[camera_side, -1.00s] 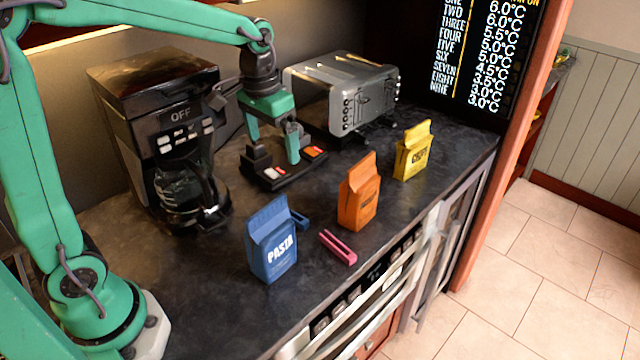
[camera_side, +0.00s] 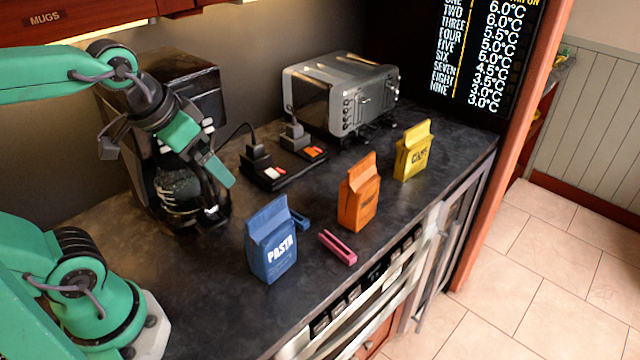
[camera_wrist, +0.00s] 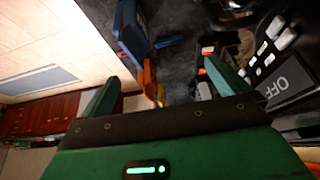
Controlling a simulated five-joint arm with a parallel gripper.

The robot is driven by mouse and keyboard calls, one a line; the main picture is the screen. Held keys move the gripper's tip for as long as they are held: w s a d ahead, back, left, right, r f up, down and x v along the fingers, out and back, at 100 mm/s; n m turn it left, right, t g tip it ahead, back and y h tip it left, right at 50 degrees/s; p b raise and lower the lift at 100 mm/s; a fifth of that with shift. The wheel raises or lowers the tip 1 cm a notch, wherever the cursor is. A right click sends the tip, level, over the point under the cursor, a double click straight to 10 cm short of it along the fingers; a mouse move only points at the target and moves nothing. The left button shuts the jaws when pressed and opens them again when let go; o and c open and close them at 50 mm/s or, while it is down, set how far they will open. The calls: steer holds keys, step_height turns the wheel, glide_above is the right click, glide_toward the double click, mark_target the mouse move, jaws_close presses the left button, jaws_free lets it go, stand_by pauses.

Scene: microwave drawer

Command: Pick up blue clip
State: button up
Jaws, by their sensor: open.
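The blue clip (camera_side: 299,220) lies on the dark counter, partly hidden behind the blue pasta bag (camera_side: 271,242). In the wrist view the blue clip (camera_wrist: 168,41) shows as a small bar beside the pasta bag (camera_wrist: 131,28). My gripper (camera_side: 216,183) is open and empty. It hangs in the air in front of the coffee maker, behind and left of the clip in the side view. In the wrist view the two green fingers are spread apart (camera_wrist: 160,86), with nothing between them in their grasp.
A pink clip (camera_side: 338,247) lies in front of an orange bag (camera_side: 359,195); a yellow bag (camera_side: 412,152) stands farther right. A black power strip (camera_side: 285,166) with plugs lies before the toaster (camera_side: 342,95). The coffee maker (camera_side: 170,100) stands at the back left.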

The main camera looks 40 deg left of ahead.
steer(key=shift+s+f, duration=0.25)
steer(key=shift+s, duration=0.55)
steer(key=shift+w, duration=0.1)
steer(key=w+f+g, duration=0.1)
steer(key=w+f, duration=0.1)
steer(key=w, duration=0.4)
steer(key=w+f+g, duration=0.2)
steer(key=w+f, duration=0.1)
steer(key=w, duration=0.4)
steer(key=shift+w+a+f+n+g, duration=0.15)
steer(key=shift+w+a+f+g, duration=0.2)
steer(key=shift+w+f, duration=1.5)
steer(key=shift+w+a+f+n+g, duration=0.15)
steer(key=shift+w+f+g, duration=0.5)
steer(key=shift+f, duration=2.2)
steer(key=shift+w+a+f+n+g, duration=0.1)
steer(key=shift+w+a+f, duration=0.25)
steer(key=shift+w+f, duration=1.6)
steer(key=shift+s+f, duration=0.4)
steer(key=shift+f, duration=0.05)
